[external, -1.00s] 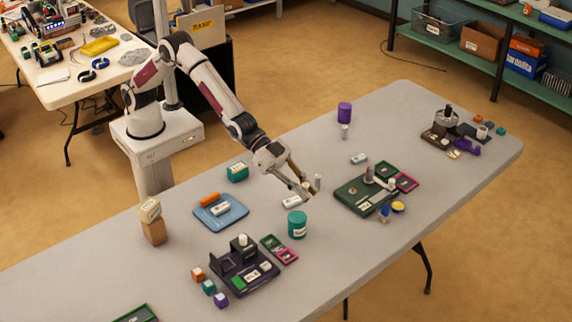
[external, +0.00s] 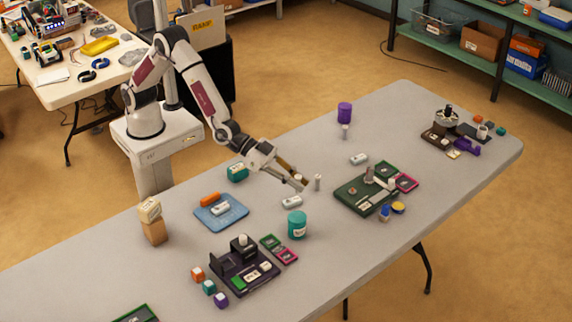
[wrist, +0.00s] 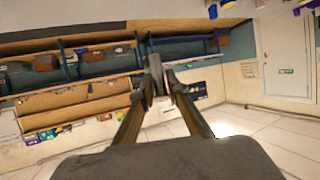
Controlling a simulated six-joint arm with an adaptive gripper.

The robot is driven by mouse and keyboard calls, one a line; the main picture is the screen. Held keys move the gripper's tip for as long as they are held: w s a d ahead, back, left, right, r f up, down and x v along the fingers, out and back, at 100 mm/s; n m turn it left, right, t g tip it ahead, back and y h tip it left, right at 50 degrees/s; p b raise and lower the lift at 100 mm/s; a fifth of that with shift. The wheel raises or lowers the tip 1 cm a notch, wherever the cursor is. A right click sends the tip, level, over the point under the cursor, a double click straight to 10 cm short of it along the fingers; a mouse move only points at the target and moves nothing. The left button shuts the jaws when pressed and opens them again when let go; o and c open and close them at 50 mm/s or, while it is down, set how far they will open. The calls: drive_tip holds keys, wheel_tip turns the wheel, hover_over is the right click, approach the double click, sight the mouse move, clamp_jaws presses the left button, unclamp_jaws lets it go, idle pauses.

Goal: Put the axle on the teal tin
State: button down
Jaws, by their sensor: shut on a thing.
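The teal tin (external: 297,226) stands upright near the middle of the table, with a pale label on its side. My gripper (external: 301,181) is above and behind it in the external view, apart from it, with its fingers pointing right. It is shut on a small grey piece, seen between the fingertips (wrist: 157,80) in the wrist view, which looks like the axle (wrist: 157,77). The fingers hide most of it in the external view.
A white-grey block (external: 292,202) lies behind the tin. A blue tray (external: 235,219) is to the left, a dark organiser (external: 263,284) in front left and a green tray (external: 349,203) to the right.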

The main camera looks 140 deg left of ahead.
idle(0.6)
hover_over(297, 216)
drive_tip(key=shift+w+f, duration=0.1)
drive_tip(key=shift+f, duration=2.95)
drive_tip(key=shift+f, duration=1.85)
drive_tip(key=shift+f, duration=0.15)
drive_tip(key=c, duration=2)
unclamp_jaws()
drive_tip(key=shift+d+r, duration=0.1)
drive_tip(key=shift+r, duration=0.1)
drive_tip(key=shift+v, duration=6)
